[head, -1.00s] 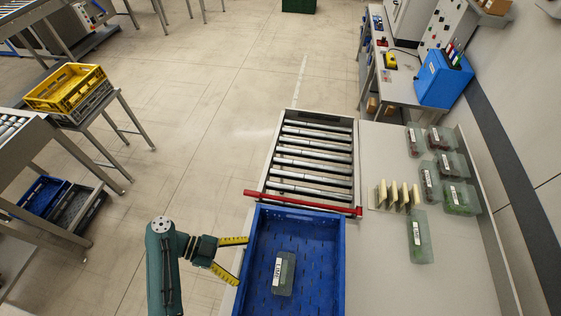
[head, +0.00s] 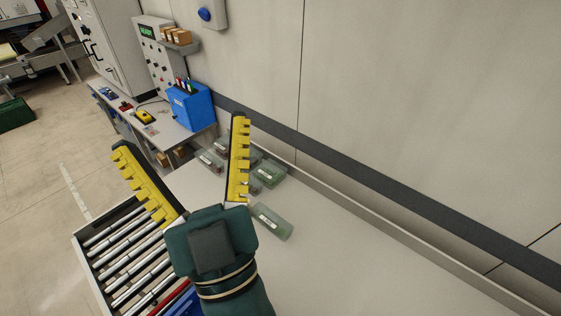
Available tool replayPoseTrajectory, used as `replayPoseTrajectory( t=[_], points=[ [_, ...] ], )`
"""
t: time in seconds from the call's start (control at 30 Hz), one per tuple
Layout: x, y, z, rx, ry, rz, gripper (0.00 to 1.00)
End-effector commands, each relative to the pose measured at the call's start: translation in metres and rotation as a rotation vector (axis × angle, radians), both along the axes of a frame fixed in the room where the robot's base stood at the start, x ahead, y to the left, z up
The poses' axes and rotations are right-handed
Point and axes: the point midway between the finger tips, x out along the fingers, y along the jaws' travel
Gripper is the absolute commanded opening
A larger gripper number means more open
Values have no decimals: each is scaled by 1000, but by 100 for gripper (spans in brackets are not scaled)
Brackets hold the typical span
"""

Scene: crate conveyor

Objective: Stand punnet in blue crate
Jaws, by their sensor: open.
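My gripper (head: 180,135) is in the middle left of the head view, its two yellow toothed fingers spread wide with nothing between them. It appears above the conveyor and the pale table. Only a small blue piece of the crate (head: 186,304) shows at the bottom edge, beside my arm; its inside is out of view. A clear punnet with green contents and a white label (head: 271,222) lies on the table just right of my gripper. Another green punnet (head: 269,173) is behind it. A punnet with dark reddish contents (head: 209,160) is seen between the fingers, farther back. Others are partly hidden by the right finger.
The roller conveyor (head: 125,250) is at lower left, with a red bar (head: 172,296) across its near end. A wall with a dark rail (head: 380,192) runs along the table's back. A side bench holds a blue box (head: 190,106). The table's right part is clear.

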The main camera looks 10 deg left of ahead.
Motion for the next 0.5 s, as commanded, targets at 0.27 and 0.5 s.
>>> replayPoseTrajectory(
  t=[0.27, 0.5],
  points=[
    [-15, -179, -17, -62, 360, -477, 94],
    [-19, -191, -21, -48, 393, -510, 94]
  ],
)
